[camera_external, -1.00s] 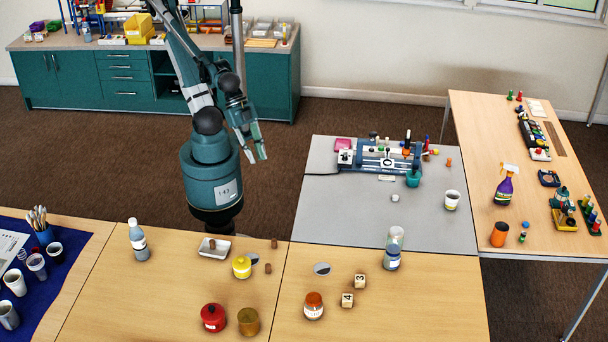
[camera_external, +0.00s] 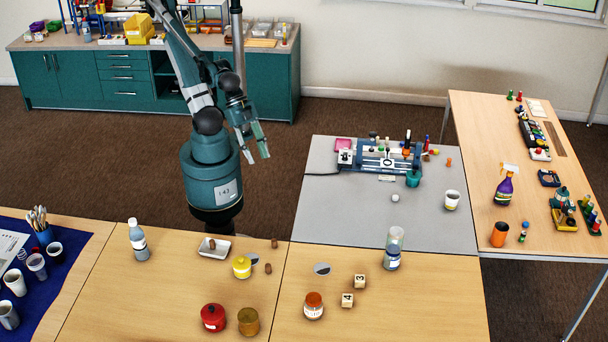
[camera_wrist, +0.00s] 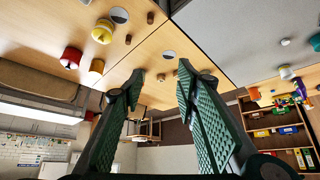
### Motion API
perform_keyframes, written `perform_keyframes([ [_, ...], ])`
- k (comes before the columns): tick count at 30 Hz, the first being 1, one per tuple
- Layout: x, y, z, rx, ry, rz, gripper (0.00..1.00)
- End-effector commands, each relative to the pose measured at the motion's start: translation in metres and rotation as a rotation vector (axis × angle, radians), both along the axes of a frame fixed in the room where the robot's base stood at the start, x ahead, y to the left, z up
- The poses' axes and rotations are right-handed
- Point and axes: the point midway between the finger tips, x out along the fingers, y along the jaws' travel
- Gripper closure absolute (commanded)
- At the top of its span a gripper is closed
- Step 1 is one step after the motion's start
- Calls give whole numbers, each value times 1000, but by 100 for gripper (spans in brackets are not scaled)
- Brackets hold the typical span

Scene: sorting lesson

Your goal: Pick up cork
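Small brown corks stand on the wooden table: one (camera_external: 274,243) near the back edge and one (camera_external: 268,268) right of the yellow pot. A similar brown piece (camera_external: 212,244) lies in a white tray (camera_external: 220,253). In the wrist view the two corks (camera_wrist: 150,18) and (camera_wrist: 128,39) show at the top, beyond the fingertips. My gripper (camera_external: 258,159) is open and empty, high above and behind the table, apart from the corks. In the wrist view its two green ridged fingers (camera_wrist: 160,73) are spread with nothing between them.
A yellow pot (camera_external: 242,267), red pot (camera_external: 213,317), golden pot (camera_external: 249,321) and orange-lidded jar (camera_external: 313,306) stand nearby. A round disc (camera_external: 322,268) and wooden number cubes (camera_external: 360,281) lie to the right. A bottle (camera_external: 139,240) stands left.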

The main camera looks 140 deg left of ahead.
Motion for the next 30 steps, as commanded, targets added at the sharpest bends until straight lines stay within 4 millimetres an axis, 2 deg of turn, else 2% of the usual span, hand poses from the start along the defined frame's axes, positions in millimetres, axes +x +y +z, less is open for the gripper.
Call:
perform_keyframes([
  [14,29,-4,-22,114,92,-189,69],
  [30,69,-11,-65,254,222,-484,69],
])
